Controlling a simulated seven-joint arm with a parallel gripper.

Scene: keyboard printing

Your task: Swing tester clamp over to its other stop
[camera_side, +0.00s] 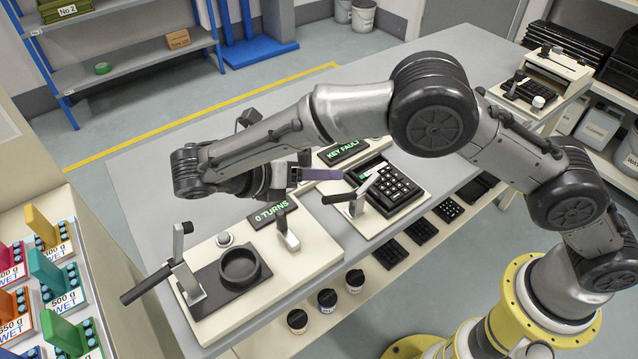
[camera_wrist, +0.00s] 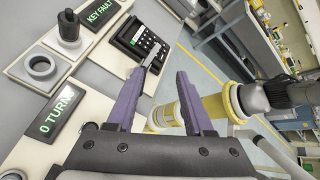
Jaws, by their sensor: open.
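My gripper (camera_side: 336,174) is open, with purple fingers just above and left of the clamp. In the wrist view my gripper's fingers (camera_wrist: 161,73) are spread, with the keypad (camera_wrist: 136,38) beyond them. The left finger covers part of the clamp there, so contact is unclear.
A second station with a 0 TURNS sign (camera_side: 272,213), a round dark cup (camera_side: 240,267) and another black-handled lever (camera_side: 146,284) stands on the left. The grey bench (camera_side: 150,170) is bare behind the left station.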

